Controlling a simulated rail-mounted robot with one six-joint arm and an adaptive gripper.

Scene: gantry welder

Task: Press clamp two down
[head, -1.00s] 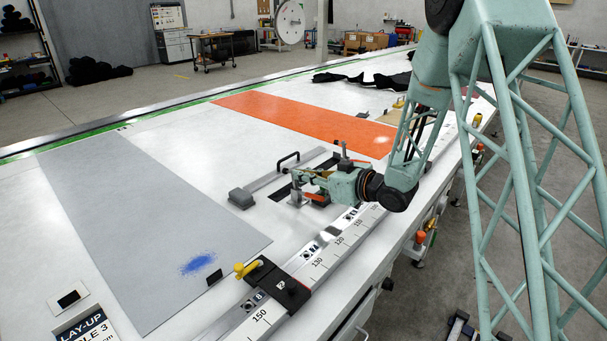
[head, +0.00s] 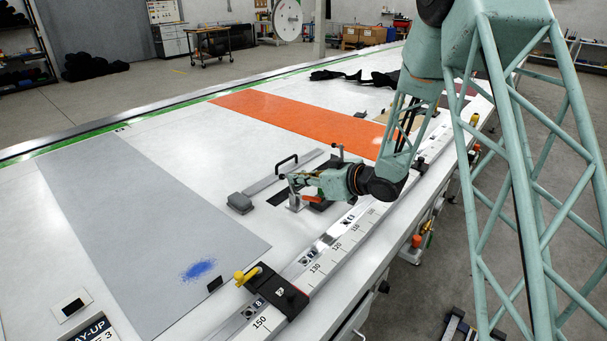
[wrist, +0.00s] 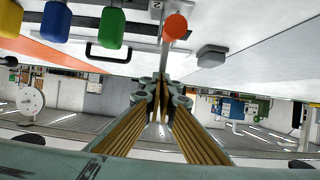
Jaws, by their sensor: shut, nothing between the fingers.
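My gripper (head: 291,180) is over the clamp fixture near the table's front rail, with its fingers shut and empty. In the upside-down wrist view its closed fingertips (wrist: 162,84) point away from the camera. An orange-red handle (wrist: 175,25) shows beyond the tips, apart from them in the picture, with a mark like a 2 (wrist: 154,41) beside it. An orange-red handle (head: 307,200) also shows under my gripper in the head view. Green (wrist: 111,27), blue (wrist: 56,21) and yellow (wrist: 10,18) handles stand in a row beside it. The clamp bodies are mostly hidden.
A grey-footed bar (head: 240,202) with a black pull handle (head: 287,160) lies just beyond the gripper. A black stop block (head: 282,292) marked 2, with a yellow knob, sits on the ruler rail. Grey (head: 140,230) and orange (head: 300,120) sheets lie flat.

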